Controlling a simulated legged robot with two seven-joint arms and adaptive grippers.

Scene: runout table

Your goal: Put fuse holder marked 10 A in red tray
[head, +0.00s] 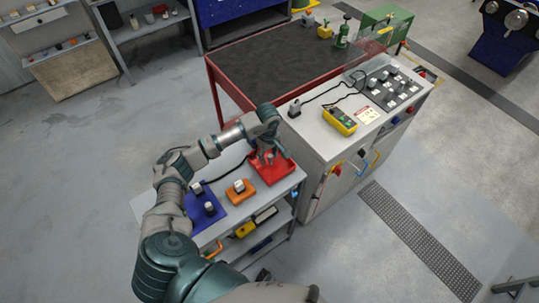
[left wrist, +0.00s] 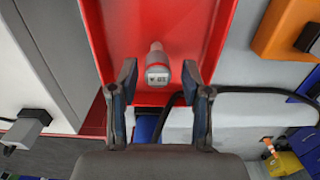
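The red tray (head: 283,172) sits on the grey side bench next to the cabinet, and it fills the upper middle of the left wrist view (left wrist: 200,20). A grey fuse holder (left wrist: 157,72) is in the red tray; its small label looks upside down and seems to read 10 A. My left gripper (head: 268,160) points down over the red tray. In the left wrist view its two fingers (left wrist: 157,85) are spread on either side of the holder, with a visible gap on each side. My right gripper is out of view.
An orange tray (head: 232,196) with a holder and a blue tray (head: 196,213) with pale holders lie left of the red tray. The taller cabinet (head: 313,141) stands close on the right, with a yellow meter (head: 340,121) and a grey plug-like piece (head: 294,108) on top.

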